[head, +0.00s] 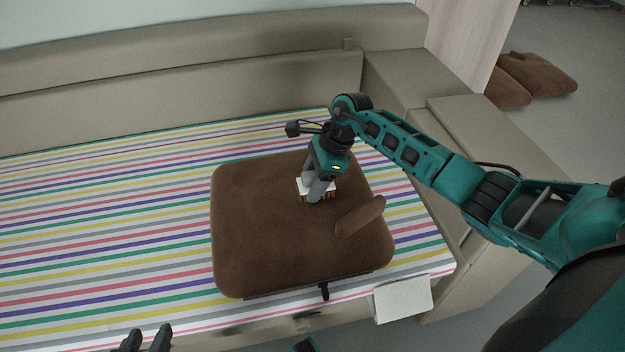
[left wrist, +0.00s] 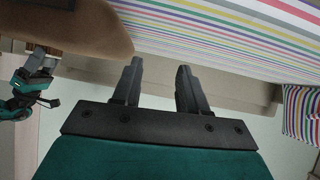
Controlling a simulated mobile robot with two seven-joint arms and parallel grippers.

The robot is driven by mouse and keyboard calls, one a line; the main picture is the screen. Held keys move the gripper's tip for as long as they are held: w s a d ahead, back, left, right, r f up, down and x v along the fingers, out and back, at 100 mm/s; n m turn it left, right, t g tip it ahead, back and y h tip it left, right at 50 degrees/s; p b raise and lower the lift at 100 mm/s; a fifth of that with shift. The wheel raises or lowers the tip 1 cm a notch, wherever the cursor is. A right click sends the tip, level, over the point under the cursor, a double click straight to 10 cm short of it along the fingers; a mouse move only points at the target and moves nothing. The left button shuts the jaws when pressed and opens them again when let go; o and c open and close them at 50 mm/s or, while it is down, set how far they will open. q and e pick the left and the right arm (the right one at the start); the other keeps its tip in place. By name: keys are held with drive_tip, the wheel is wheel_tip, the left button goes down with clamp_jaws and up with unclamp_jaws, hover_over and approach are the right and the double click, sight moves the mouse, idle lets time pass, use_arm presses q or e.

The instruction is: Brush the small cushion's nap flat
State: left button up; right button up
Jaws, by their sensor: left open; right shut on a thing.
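The small cushion (head: 260,240) is brown, squarish and lies flat on a striped cover in the head view. A raised brown flap-like piece (head: 360,216) stands tilted on its right part. My left gripper (head: 146,338) is open and empty at the bottom edge, apart from the cushion. In the left wrist view, its open fingers (left wrist: 158,85) show below the cushion's edge (left wrist: 75,28).
The striped cover (head: 110,230) lies on a beige sofa (head: 200,85) with a backrest and a right armrest (head: 490,125). A dark clip-like piece (head: 324,290) sits at the cushion's front edge. A white panel (head: 403,298) hangs at the front. Brown cushions (head: 540,75) lie on the far floor.

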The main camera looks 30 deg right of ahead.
sight(308, 174)
wheel_tip(308, 174, up, 3)
drive_tip(key=shift+f+p, duration=0.2)
drive_tip(key=shift+p, duration=0.25)
wheel_tip(308, 174, up, 2)
drive_tip(key=shift+p, duration=0.7)
wheel_tip(308, 174, up, 2)
drive_tip(key=shift+p, duration=0.65)
use_arm(q)
drive_tip(key=shift+y, duration=0.3)
drive_tip(key=shift+s+a+r+p, duration=0.25)
drive_tip(key=shift+s+a+r, duration=0.15)
drive_tip(key=shift+a+r, duration=0.3)
drive_tip(key=shift+s+a+r+p, duration=0.2)
drive_tip(key=shift+s+a+r, duration=0.15)
drive_tip(key=shift+a+r, duration=0.3)
use_arm(e)
drive_tip(key=shift+a+r, duration=0.1)
drive_tip(key=shift+r, duration=0.65)
use_arm(q)
drive_tip(key=shift+d+r, duration=0.15)
drive_tip(key=shift+d, duration=0.05)
